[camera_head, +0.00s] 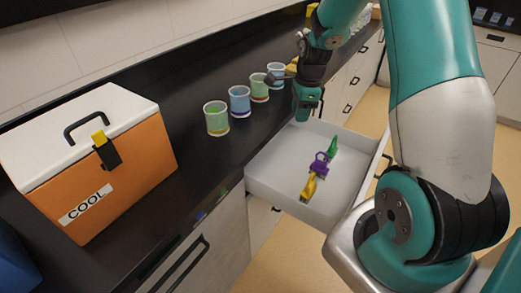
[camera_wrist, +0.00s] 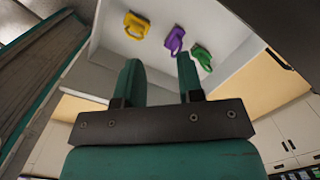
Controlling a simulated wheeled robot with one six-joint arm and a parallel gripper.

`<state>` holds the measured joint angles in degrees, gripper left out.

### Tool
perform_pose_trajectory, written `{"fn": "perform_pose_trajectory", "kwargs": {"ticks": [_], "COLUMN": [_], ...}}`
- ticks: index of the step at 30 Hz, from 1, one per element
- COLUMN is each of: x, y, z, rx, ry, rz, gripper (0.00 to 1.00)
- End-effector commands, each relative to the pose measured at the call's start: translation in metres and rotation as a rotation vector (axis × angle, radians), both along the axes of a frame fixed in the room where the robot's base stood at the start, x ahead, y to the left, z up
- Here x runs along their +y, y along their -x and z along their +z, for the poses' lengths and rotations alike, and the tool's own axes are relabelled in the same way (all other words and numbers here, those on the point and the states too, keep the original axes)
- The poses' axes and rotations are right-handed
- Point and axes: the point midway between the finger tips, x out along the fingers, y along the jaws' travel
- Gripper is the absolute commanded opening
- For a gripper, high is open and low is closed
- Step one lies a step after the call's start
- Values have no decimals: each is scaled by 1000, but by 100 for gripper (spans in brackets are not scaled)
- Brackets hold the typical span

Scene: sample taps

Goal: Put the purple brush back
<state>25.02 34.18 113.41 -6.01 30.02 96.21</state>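The purple brush (camera_head: 319,164) lies in the open white drawer (camera_head: 270,172), between a yellow brush (camera_head: 309,187) and a green brush (camera_head: 333,147). In the wrist view the purple brush (camera_wrist: 174,40) shows beyond my fingertips, between the yellow brush (camera_wrist: 136,25) and the green brush (camera_wrist: 202,56). My gripper (camera_wrist: 160,62) has its fingers apart with nothing between them. In the head view my gripper (camera_head: 308,112) hangs near the back edge of the drawer, above and apart from the brushes.
Several cups stand in a row on the black counter (camera_head: 180,112), among them a green cup (camera_head: 216,118) and a blue cup (camera_head: 240,101) left of my gripper. An orange cooler (camera_head: 125,180) with a white lid stands at the left. The drawer has bare floor around the brushes.

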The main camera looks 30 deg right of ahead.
Motion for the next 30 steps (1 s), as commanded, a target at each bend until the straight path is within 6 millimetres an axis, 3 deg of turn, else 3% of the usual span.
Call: {"fn": "perform_pose_trajectory", "kwargs": {"ticks": [1,4,6,9,12,15,18,30], "x": [48,134,187,245,280,297,304,306], "y": [1,27,58,113,165,204,225,231], "z": [33,82,110,140,156,164,166,167], "rx": [-44,-129,-198,-305,-405,-485,-533,-549], "ry": [-6,-19,-23,-22,-15,-8,-3,1], "rz": [261,814,1199,1710,2124,2409,2566,2617], "gripper": [34,34,34,34,34,34,34,34]}}
